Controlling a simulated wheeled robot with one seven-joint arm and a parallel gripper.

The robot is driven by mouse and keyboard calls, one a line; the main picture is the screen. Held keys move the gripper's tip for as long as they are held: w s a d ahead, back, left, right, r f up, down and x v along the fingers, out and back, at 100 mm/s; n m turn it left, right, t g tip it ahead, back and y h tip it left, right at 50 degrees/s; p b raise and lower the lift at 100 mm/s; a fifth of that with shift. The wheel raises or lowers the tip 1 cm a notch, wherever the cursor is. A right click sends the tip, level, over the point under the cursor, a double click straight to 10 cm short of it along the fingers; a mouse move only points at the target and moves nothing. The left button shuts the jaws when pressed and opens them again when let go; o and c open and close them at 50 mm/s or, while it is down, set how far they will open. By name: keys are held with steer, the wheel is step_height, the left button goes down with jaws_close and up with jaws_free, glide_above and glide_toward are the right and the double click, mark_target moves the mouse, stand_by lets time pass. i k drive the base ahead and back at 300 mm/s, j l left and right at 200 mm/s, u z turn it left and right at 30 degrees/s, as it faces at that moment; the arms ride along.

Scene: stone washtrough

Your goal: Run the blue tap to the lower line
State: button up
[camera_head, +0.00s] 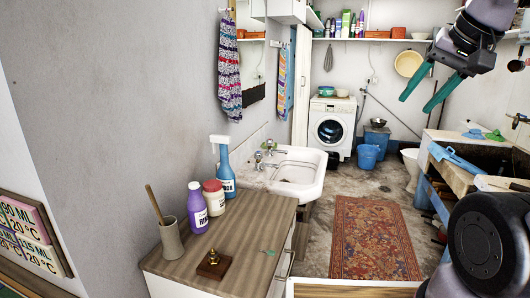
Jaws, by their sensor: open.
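Two small metal taps stand at the wall side of the white basin (300,171): a nearer tap (258,160) and a farther tap (269,146). They are too small here to tell surely which one is blue. No line can be made out in the basin. My gripper (415,105) is high at the upper right, with two teal fingers spread apart and nothing between them. It is well to the right of the taps and apart from them.
A wooden-topped cabinet (246,215) in front of the basin bears a blue bottle (222,168), a purple bottle (197,208), a jar (214,198) and a brush pot (171,239). A rug (375,236) covers open floor.

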mark_target(257, 155)
steer(key=i+l+z, duration=0.1)
steer(key=i+l, duration=0.15)
steer(key=i, duration=0.2)
steer(key=i+l+z, duration=0.1)
steer(key=i, duration=0.3)
steer(key=i+l+u, duration=0.8)
steer(key=u, duration=0.25)
steer(key=i+l+u, duration=0.15)
steer(key=l+u, duration=0.2)
steer(key=l, duration=0.15)
steer(key=i+l+u, duration=0.2)
steer(key=l+u, duration=0.2)
steer(key=i+l+u, duration=0.2)
steer(key=l+u, duration=0.2)
